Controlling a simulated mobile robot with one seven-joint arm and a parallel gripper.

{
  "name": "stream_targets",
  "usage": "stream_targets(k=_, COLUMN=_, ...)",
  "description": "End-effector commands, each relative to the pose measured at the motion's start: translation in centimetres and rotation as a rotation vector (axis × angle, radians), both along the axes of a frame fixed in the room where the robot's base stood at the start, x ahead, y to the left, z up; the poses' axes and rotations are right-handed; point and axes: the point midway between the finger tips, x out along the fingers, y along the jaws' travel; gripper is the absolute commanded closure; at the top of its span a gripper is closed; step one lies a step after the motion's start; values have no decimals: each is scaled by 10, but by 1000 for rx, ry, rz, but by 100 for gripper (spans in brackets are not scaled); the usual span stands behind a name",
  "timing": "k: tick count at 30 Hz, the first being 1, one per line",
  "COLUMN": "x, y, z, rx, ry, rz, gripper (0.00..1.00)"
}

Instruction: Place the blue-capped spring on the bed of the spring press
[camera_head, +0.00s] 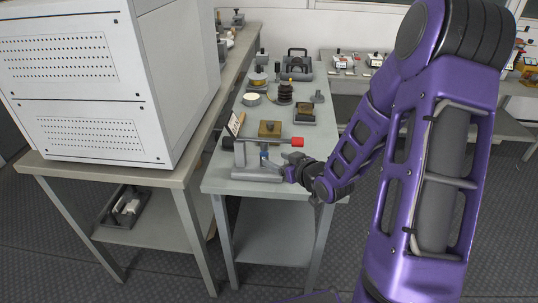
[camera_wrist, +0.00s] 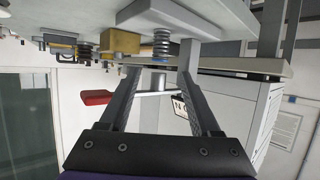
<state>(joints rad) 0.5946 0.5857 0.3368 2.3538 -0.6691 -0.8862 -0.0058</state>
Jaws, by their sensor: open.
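The spring press (camera_head: 258,174) stands at the near end of the narrow bench, with a grey base, a post and a lever ending in a red handle (camera_head: 297,142). The blue-capped spring (camera_head: 264,157) stands upright over the press bed, below the lever. The wrist view is upside down; there the coil spring (camera_wrist: 161,44) meets the grey bed (camera_wrist: 172,17), and the red handle (camera_wrist: 96,98) is at left. My gripper (camera_head: 289,172) is at the right of the press. Its fingers (camera_wrist: 160,76) are open, with the spring in the gap just beyond the tips, apparently untouched.
A brass-coloured block (camera_head: 270,129) sits behind the press, with a small tilted panel (camera_head: 234,123) at left. A black ribbed piece (camera_head: 285,93) and other fixtures stand farther back. A large white cabinet (camera_head: 120,80) is at left. The front right bench corner is clear.

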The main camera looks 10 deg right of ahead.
Motion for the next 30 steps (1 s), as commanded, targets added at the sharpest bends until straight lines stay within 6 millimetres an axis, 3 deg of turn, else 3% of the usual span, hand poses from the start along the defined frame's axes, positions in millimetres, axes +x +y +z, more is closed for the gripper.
stream_targets(k=3, x=-18, y=-7, z=9, rx=-1, ry=1, rz=-3, gripper=36)
stream_targets(k=9, x=-33, y=-12, z=14, rx=-1, ry=1, rz=-1, gripper=36)
stream_targets(k=24, x=-33, y=-13, z=15, rx=-5, ry=0, rz=-3, gripper=36)
stream_targets(k=30, x=-22, y=-43, z=35, rx=-115, ry=6, rz=-66, gripper=36)
